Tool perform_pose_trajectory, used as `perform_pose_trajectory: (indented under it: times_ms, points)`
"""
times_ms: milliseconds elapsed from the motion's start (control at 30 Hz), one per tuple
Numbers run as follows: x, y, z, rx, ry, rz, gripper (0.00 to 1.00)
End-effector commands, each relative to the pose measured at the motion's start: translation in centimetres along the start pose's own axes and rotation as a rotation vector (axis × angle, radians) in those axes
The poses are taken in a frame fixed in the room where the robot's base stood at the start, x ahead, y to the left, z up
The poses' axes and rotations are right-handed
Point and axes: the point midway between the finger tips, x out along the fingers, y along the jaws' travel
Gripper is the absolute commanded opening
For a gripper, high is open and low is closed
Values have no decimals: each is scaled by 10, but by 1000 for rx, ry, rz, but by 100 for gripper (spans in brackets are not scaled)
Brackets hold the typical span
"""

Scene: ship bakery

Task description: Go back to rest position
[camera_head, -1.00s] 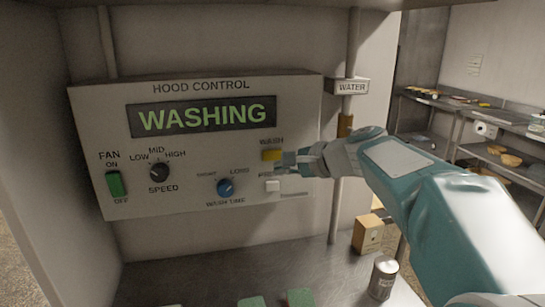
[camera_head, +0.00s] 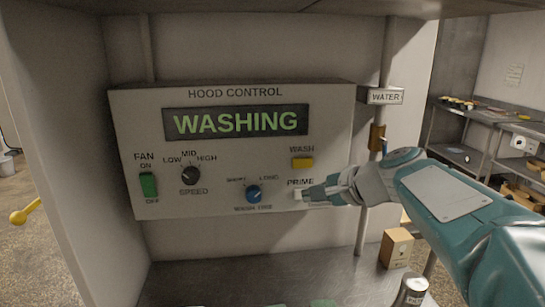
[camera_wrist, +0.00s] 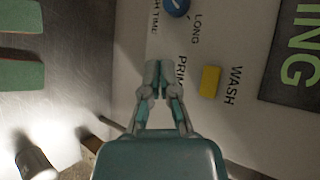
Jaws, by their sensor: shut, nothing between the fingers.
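My gripper (camera_head: 308,195) is shut and empty in front of the white PRIME button (camera_head: 297,195) on the hood control panel (camera_head: 225,208). In the wrist view my gripper (camera_wrist: 158,68) has its fingertips together beside the PRIME label; whether they touch the panel I cannot tell. The yellow WASH button (camera_head: 302,162) is just above and also shows in the wrist view (camera_wrist: 210,81). The display (camera_head: 236,121) reads WASHING in green. A green fan switch (camera_head: 148,185), a black speed knob (camera_head: 191,175) and a blue wash-time knob (camera_head: 254,194) sit to the left.
A steel counter (camera_head: 225,275) lies below, with a tan box (camera_head: 396,248), a metal can (camera_head: 412,290) and green pads (camera_wrist: 22,73). A WATER-labelled box (camera_head: 382,95) and pipe stand right of the panel. Shelves (camera_head: 460,155) stand at the far right.

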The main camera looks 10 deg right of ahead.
Motion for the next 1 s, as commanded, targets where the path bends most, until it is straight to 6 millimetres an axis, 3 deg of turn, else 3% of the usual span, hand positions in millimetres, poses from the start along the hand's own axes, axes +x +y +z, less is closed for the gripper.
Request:
perform_pose_trajectory:
  times_ms: [100, 233, 400, 533, 700, 1000]
  points:
    - [-9, 46, 39, -209, 19, 151, 0]
    - [-24, 103, 68, -464, 38, 326, 0]
    - [-50, 174, 90, -810, 52, 539, 0]
    - [-67, 216, 94, -1034, 55, 669, 0]
    - [-77, 240, 93, -1177, 57, 752, 0]
    - [-78, 242, 92, -1189, 56, 762, 0]
